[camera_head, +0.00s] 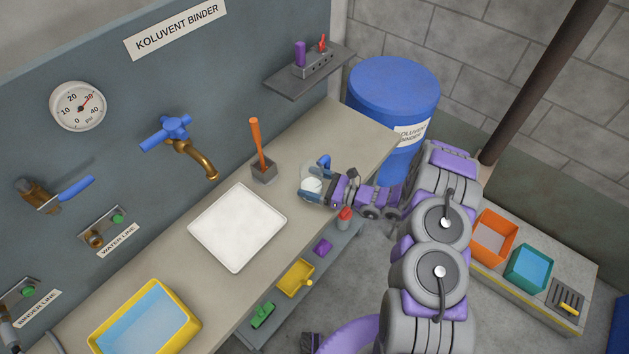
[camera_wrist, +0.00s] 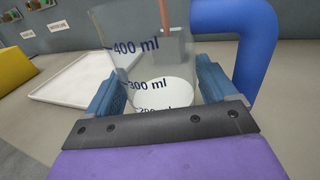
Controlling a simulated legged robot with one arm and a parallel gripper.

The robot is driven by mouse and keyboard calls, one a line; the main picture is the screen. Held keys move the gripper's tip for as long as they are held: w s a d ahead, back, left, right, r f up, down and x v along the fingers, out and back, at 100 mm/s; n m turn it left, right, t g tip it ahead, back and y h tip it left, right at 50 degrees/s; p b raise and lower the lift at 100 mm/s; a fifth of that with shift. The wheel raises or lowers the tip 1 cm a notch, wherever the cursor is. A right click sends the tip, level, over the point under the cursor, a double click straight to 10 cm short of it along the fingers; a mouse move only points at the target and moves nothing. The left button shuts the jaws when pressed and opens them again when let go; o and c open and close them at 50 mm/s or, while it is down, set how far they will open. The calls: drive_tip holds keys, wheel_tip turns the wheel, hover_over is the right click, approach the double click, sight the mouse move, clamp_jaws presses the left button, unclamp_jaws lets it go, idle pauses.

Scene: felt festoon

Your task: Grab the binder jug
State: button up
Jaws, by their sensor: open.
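The binder jug (camera_head: 309,184) is a clear vessel with a blue handle, standing on the workbench at the base of my gripper's reach in the head view. In the wrist view the jug (camera_wrist: 135,65) shows dark ml markings and a white surface inside, low in it. Its blue handle (camera_wrist: 243,45) is at the right, outside the right finger. My gripper (camera_wrist: 155,85) is open, with one blue-grey finger on each side of the jug. Whether the fingers touch the jug I cannot tell. In the head view my gripper (camera_head: 331,191) meets the jug from the right.
A white tray (camera_head: 238,228) lies left of the jug. A grey holder (camera_head: 264,171) with an orange-handled tool stands behind it. A yellow basin (camera_head: 181,338) is at the front left. A brass tap (camera_head: 197,161) juts above the bench. A blue drum (camera_head: 392,91) stands beyond the bench end.

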drive_tip(key=shift+d, duration=0.1)
drive_tip(key=shift+c, duration=1)
drive_tip(key=c, duration=0.8)
drive_tip(key=shift+o, duration=0.2)
drive_tip(key=shift+r, duration=0.1)
